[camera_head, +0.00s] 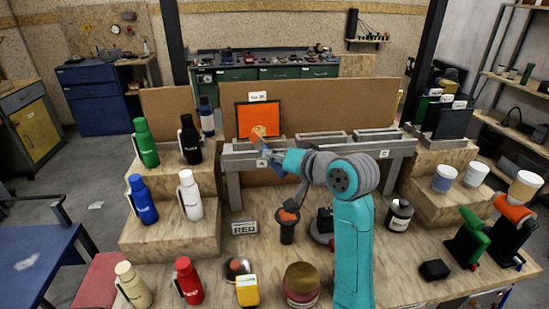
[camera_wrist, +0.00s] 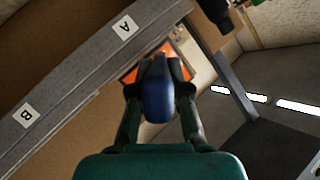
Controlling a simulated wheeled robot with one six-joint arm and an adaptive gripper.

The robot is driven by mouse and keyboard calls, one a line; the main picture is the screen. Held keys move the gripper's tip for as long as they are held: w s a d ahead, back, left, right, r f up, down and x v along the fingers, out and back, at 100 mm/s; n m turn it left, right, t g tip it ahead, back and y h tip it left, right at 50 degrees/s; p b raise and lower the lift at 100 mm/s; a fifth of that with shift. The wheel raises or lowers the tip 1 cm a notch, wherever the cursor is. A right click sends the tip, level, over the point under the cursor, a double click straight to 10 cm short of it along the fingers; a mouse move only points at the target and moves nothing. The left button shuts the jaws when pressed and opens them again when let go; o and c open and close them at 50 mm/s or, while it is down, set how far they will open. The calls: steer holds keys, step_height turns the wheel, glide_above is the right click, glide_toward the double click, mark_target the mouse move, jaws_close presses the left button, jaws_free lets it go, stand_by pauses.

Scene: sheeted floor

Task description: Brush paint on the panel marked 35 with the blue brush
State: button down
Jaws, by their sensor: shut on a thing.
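My gripper (camera_wrist: 157,95) is shut on the blue brush (camera_wrist: 158,88), whose handle lies between the two fingers in the wrist view. In the head view my gripper (camera_head: 272,160) is at the grey rail, just below a black-framed panel with an orange face (camera_head: 250,115). A small label (camera_head: 258,96) sits on the panel's top edge; its number is too small to read surely. Part of the orange face (camera_wrist: 180,52) shows behind the brush in the wrist view.
The grey rail (camera_head: 350,146) carries letter labels. Bottles, including a green one (camera_head: 146,143), stand on wooden steps at the left. A black cup (camera_head: 287,232) and a RED sign (camera_head: 243,228) stand before the rail. Pale jars (camera_head: 444,179) stand at the right.

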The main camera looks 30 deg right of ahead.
mark_target(277, 170)
steer(key=shift+w+d+f, duration=0.1)
steer(key=shift+w+d, duration=0.15)
steer(key=shift+w, duration=0.55)
stand_by(0.4)
steer(key=shift+d, duration=0.1)
stand_by(1.6)
steer(key=shift+s+a+r, duration=0.15)
steer(key=shift+s+a, duration=0.2)
steer(key=shift+s, duration=0.6)
steer(key=shift+s+a+r, duration=0.15)
steer(key=shift+s+a, duration=0.15)
steer(key=shift+s, duration=0.65)
steer(key=shift+s+a+r, duration=0.15)
steer(key=shift+s+a, duration=0.2)
steer(key=shift+s, duration=0.6)
